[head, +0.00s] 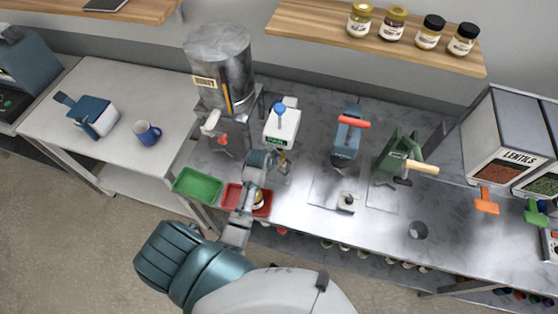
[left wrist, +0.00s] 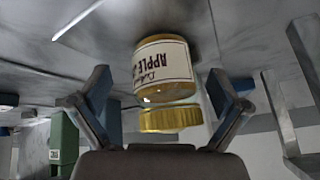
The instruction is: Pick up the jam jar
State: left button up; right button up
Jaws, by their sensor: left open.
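In the left wrist view, a glass jar (left wrist: 163,66) with a cream label reading "APPLE" and a gold lid (left wrist: 170,119) appears upside down in the picture. It is between the two fingers of my left gripper (left wrist: 168,108), with gaps on both sides. The gripper is open and apart from the jar. In the head view, my left gripper (head: 268,158) is over the counter, near the steel honey tank; I cannot clearly tell this jar there. Another small jar (head: 258,198) with a pale label shows at the red tray, partly beside my arm. My right gripper is not in view.
A green tray (head: 196,185) and a red tray (head: 232,196) lie at the counter's front. Several jars stand on the upper shelf (head: 370,37).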

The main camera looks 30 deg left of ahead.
pick_arm(q)
jog(key=shift+w+a+r, duration=0.1)
jog(key=shift+a, duration=0.2)
jog(key=shift+w, duration=0.1)
jog(key=shift+c, duration=1.2)
jog(key=shift+w+a, duration=0.1)
jog(key=c, duration=1.2)
jog(key=shift+d, duration=0.2)
jog(key=shift+c, duration=1.1)
jog(key=shift+d, duration=0.15)
jog(key=shift+c, duration=0.7)
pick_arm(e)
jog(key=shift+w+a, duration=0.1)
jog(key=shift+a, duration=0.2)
pick_arm(q)
jog(key=shift+r, duration=0.1)
